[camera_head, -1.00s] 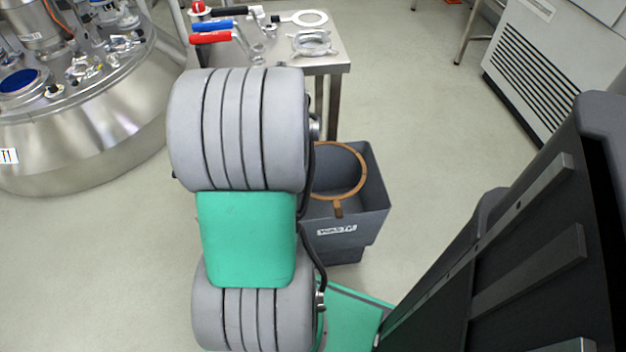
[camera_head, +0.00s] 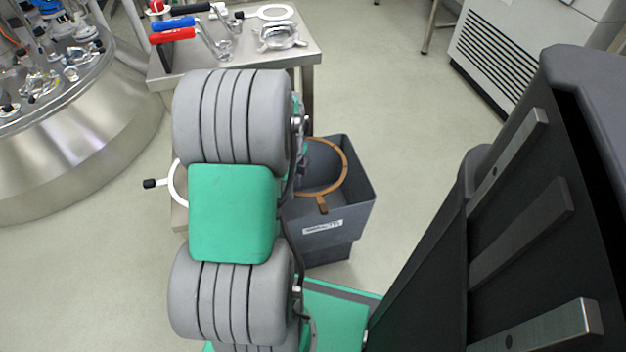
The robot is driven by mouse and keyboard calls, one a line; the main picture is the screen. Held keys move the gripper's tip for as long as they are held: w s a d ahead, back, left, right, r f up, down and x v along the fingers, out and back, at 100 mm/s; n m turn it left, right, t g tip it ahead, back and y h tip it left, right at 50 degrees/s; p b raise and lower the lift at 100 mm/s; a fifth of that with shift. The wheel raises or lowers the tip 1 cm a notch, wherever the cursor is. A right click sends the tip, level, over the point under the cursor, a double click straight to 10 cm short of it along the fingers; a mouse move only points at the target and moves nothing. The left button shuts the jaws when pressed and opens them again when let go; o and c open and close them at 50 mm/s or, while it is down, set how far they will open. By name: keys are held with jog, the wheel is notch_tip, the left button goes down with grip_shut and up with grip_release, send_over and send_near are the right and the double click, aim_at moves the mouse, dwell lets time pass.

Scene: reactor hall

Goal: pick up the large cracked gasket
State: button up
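A large brown ring-shaped gasket (camera_head: 345,177) with a short tab lies in the mouth of the grey waste bin (camera_head: 338,223), its tab over the near rim. My arm hides its left part. I cannot make out a crack in it. A white ring (camera_head: 177,178) with a black-tipped handle shows at the left of my arm, mostly hidden behind it. My gripper is not visible; my grey and green arm links cover the middle of the view.
The steel table (camera_head: 309,55) at the back holds red-handled (camera_head: 172,35) and blue-handled clamps and a metal flange (camera_head: 278,37). A steel vessel (camera_head: 75,150) stands at left, a vented cabinet (camera_head: 490,65) at back right. The floor right of the bin is clear.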

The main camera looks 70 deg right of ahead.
jog(key=shift+f, duration=0.25)
dwell(0.3)
grip_shut()
dwell(0.5)
